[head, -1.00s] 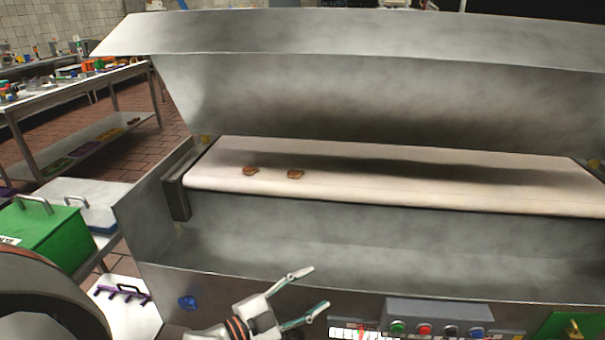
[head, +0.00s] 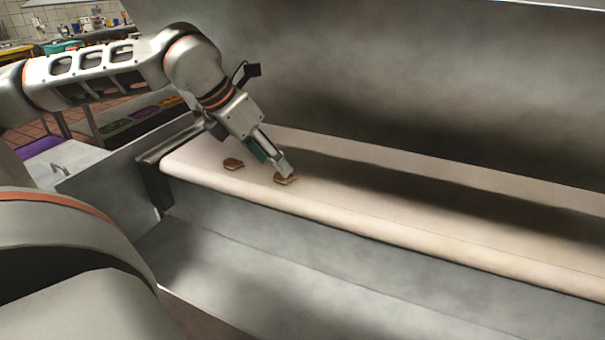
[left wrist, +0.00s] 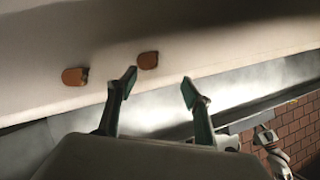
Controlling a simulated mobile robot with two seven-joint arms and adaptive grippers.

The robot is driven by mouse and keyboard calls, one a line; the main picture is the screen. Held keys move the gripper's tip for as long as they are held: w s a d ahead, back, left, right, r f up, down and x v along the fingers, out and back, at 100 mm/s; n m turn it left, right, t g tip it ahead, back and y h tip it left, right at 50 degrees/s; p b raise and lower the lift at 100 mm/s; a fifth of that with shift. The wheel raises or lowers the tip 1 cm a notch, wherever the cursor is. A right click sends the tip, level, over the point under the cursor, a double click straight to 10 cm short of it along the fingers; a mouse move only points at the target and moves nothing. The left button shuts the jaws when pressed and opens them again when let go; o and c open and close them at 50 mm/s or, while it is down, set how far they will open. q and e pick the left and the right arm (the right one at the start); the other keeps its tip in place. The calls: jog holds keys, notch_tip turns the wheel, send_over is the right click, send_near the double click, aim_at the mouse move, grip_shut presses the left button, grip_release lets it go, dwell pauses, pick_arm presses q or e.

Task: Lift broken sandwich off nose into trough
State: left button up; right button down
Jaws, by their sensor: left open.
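Two small brown sandwich pieces lie apart on the pale belt (head: 400,215): one on the left (head: 233,163), one to its right (head: 286,181). My left gripper (head: 280,168) comes down over the belt, its tip overlapping the right piece in the head view. In the left wrist view my open left gripper (left wrist: 159,82) has nothing between its fingers. One brown piece (left wrist: 148,60) shows just beyond the left fingertip, the other (left wrist: 74,76) farther left. I cannot tell whether a finger touches a piece. The steel trough (head: 240,275) lies below the belt's rounded front edge.
A steel hood (head: 430,80) rises behind the belt. A steel side wall (head: 110,185) stands at the belt's left end. Shelving with coloured trays (head: 125,125) is behind my left arm. The belt's right side is clear.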

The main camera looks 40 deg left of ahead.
aim_at(280, 177)
pick_arm(q)
jog(key=shift+w+a+r+y, duration=0.1)
jog(key=shift+a+r+y, duration=0.1)
jog(key=shift+a, duration=0.15)
jog(key=shift+w+a+r+y, duration=0.1)
jog(key=shift+a+y, duration=0.1)
jog(key=shift+a, duration=0.15)
jog(key=shift+w+a+f, duration=0.1)
jog(key=shift+a+f, duration=0.05)
jog(key=shift+f, duration=0.05)
jog(key=b+x, duration=0.1)
jog(key=x, duration=0.1)
jog(key=shift+w+f, duration=0.1)
jog(key=shift+f, duration=0.2)
jog(key=b+x, duration=0.1)
jog(key=x, duration=0.2)
jog(key=shift+w+a+f+b, duration=0.1)
jog(key=shift+w+f+b, duration=0.05)
jog(key=shift+f+b, duration=0.2)
jog(key=shift+w+f, duration=0.25)
jog(key=shift+f, duration=0.05)
jog(key=shift+w, duration=0.1)
jog(key=shift+r, duration=0.2)
jog(key=c, duration=0.8)
pick_arm(e)
jog(key=shift+w+a, duration=0.35)
jog(key=shift+w, duration=0.3)
